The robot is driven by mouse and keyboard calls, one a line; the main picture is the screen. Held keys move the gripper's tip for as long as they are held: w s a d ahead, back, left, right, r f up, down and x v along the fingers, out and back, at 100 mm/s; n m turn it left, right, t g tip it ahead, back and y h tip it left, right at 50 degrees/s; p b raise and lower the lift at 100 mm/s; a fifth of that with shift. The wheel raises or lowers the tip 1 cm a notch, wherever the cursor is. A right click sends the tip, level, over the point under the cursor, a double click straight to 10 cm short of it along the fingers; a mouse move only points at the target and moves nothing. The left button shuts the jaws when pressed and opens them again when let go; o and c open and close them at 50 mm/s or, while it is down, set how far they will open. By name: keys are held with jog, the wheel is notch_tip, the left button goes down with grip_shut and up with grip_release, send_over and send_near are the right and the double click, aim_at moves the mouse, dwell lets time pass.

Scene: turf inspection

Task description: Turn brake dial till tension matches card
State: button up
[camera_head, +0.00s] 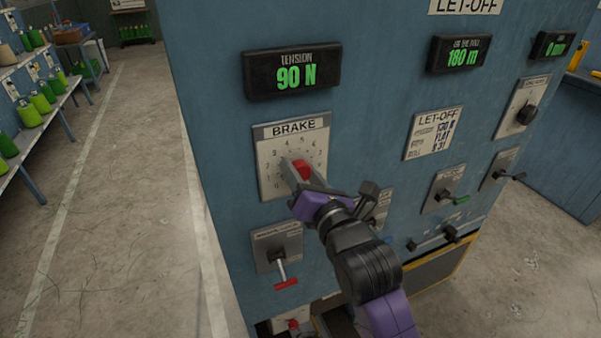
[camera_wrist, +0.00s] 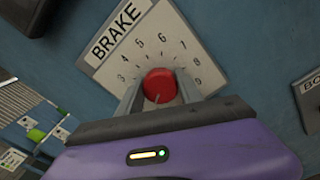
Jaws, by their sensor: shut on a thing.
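The red brake dial (camera_head: 304,167) sits on a white numbered plate marked BRAKE (camera_head: 317,132) on the blue machine front. My gripper (camera_head: 300,174) is shut on the dial, with one finger on each side of it. In the wrist view the red dial (camera_wrist: 159,84) shows between the fingers, and the numbers 3 to 9 are visible around it. A pale mark shows on the dial's lower part; the lower scale is hidden by my gripper. The tension display (camera_head: 294,76) reads 90 N. The LET-OFF card (camera_head: 434,133) has a tension line too small to read surely.
A lever with a green handle (camera_head: 454,199) and a black knob (camera_head: 526,114) are to the right. Another display (camera_head: 459,54) reads 180 m. The floor at left is clear, beside shelves (camera_head: 45,122) of green spools.

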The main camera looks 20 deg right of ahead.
jog(key=shift+f+n, duration=0.1)
jog(key=shift+n, duration=0.3)
jog(key=o, duration=1.4)
jog(key=shift+c, duration=0.2)
jog(key=s+b, duration=0.1)
jog(key=s, duration=0.6)
jog(key=shift+s+b, duration=0.4)
